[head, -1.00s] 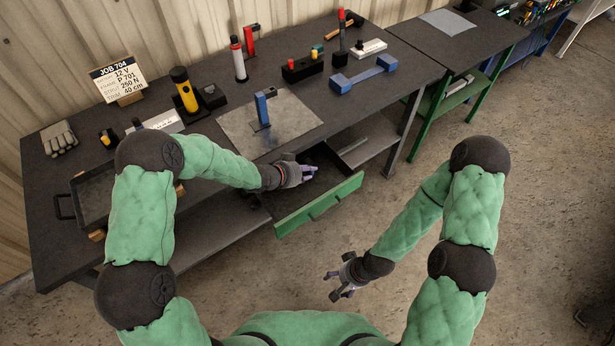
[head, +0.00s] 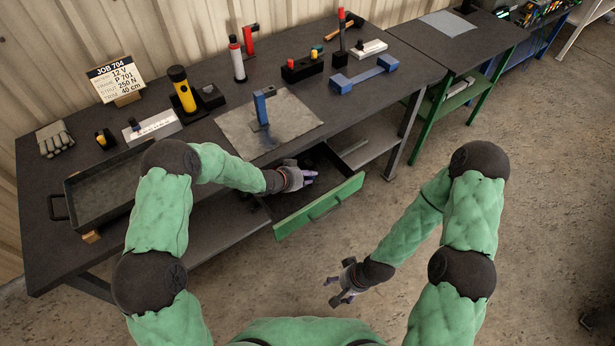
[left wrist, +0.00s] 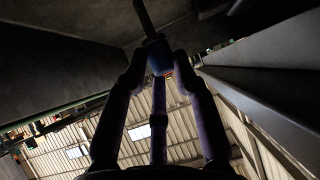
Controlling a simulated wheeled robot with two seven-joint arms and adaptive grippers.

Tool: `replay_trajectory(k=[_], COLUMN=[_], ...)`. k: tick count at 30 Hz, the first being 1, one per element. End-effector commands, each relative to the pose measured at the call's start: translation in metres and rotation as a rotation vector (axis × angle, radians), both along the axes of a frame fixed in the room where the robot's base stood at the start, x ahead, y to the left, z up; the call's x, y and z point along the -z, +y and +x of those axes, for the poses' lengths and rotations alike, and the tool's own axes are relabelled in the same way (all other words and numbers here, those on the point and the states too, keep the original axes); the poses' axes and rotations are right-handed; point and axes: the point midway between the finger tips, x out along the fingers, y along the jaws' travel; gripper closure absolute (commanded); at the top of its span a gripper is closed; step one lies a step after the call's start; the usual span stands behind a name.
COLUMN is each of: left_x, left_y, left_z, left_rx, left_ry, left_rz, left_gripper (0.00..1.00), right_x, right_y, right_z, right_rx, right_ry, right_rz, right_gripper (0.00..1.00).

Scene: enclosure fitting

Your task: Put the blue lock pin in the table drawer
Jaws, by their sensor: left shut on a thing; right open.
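The table drawer (head: 322,206) is pulled open below the table top, with a green front and a dark inside. My left gripper (head: 309,175) is over the drawer opening, low behind the green front. In the left wrist view its fingers (left wrist: 160,80) are shut on the blue lock pin (left wrist: 157,56); its blue end is between the fingertips and a dark shaft sticks out beyond them. The pin cannot be made out in the head view. Whether it touches the drawer floor is unclear. My right gripper (head: 343,283) is open and empty above the floor.
A blue upright clamp (head: 263,107) stands on a grey mat (head: 237,131) above the drawer. A black tray (head: 100,185), a yellow torch (head: 183,90) and a blue bar-shaped part (head: 364,76) are on the table. Dark walls flank my left gripper in its wrist view.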

Motion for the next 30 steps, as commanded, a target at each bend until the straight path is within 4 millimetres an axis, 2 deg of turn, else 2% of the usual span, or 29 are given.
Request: replay_trajectory(k=[3, 4, 6, 19, 23, 30], left_x=[0.003, 0.003, 0.003, -0.002, -0.013, -0.043], left_y=[0.0, 0.0, 0.0, 0.0, 0.01, 0.039], left_z=[0.0, 0.0, 0.0, 0.0, -0.009, -0.035], left_rx=[0.0, 0.0, 0.0, 0.0, -0.001, -0.003], left_ry=[0.0, 0.0, 0.0, 0.0, 0.0, 0.0], left_rz=[0.0, 0.0, 0.0, 0.0, 0.0, 0.0], left_gripper=[1.0, 0.69, 0.49, 0.48, 0.48, 0.48], right_x=[0.002, 0.002, 0.002, -0.002, -0.006, -0.02], right_y=[0.0, 0.0, 0.0, 0.0, 0.0, 0.0], right_z=[0.0, 0.0, 0.0, 0.0, 0.0, 0.0], right_rx=[0.0, 0.0, 0.0, 0.0, 0.0, 0.0], right_ry=[0.0, 0.0, 0.0, 0.0, 0.0, 0.0], right_rz=[0.0, 0.0, 0.0, 0.0, 0.0, 0.0], right_gripper=[0.3, 0.3, 0.3, 0.3, 0.3, 0.3])
